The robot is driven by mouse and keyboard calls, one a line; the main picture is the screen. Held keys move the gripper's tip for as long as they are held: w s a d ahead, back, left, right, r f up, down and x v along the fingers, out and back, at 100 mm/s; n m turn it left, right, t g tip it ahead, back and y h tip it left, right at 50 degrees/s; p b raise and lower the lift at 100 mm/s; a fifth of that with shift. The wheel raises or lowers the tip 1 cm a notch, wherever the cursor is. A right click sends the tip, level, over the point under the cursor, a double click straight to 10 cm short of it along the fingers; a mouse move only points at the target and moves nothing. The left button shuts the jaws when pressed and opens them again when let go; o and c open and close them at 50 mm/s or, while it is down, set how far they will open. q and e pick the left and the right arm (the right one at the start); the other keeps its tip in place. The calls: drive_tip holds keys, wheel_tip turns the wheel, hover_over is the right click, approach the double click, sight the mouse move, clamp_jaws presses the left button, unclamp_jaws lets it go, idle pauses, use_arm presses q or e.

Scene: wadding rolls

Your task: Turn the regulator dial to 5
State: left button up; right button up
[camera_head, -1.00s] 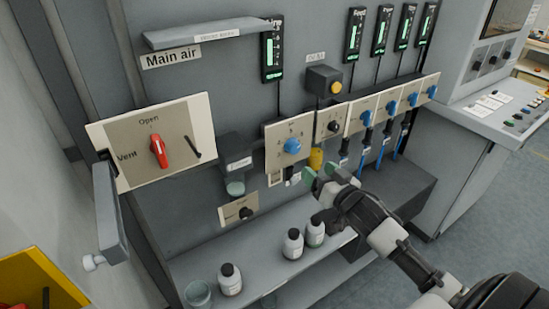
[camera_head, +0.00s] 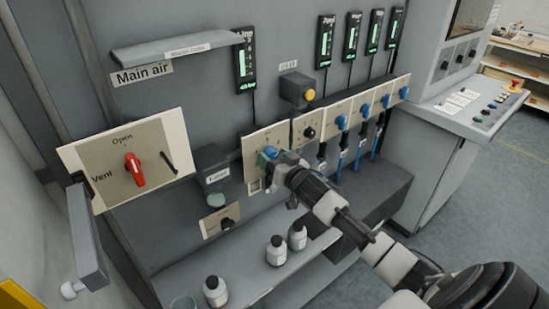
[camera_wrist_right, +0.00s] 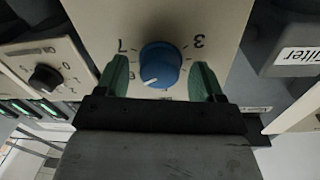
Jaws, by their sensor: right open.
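The regulator dial is a blue knob (camera_wrist_right: 160,65) on a cream plate in the right wrist view. Its white pointer mark points to the lower left there. A 3 shows on the plate to its right and a 7 to its left; other numerals are hidden or unclear. My right gripper (camera_wrist_right: 160,80) is open, with one green fingertip on each side of the knob and small gaps visible. In the head view, my right gripper (camera_head: 269,156) covers part of the blue knob (camera_head: 272,152) on its plate (camera_head: 255,138). My left gripper is not in view.
A red Main air handle (camera_head: 134,169) is on the left panel. Several smaller blue knobs (camera_head: 341,122) sit to the right of the dial. White bottles (camera_head: 276,250) stand on the shelf below. A grey box with a yellow button (camera_head: 298,90) is above right.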

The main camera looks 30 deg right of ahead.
drive_tip(key=c, duration=0.9)
drive_tip(key=shift+n, duration=0.4)
drive_tip(key=n, duration=1.1)
drive_tip(key=shift+f+t+y, duration=0.1)
drive_tip(key=shift+t+y, duration=0.2)
drive_tip(key=shift+n, duration=0.3)
drive_tip(key=o, duration=0.9)
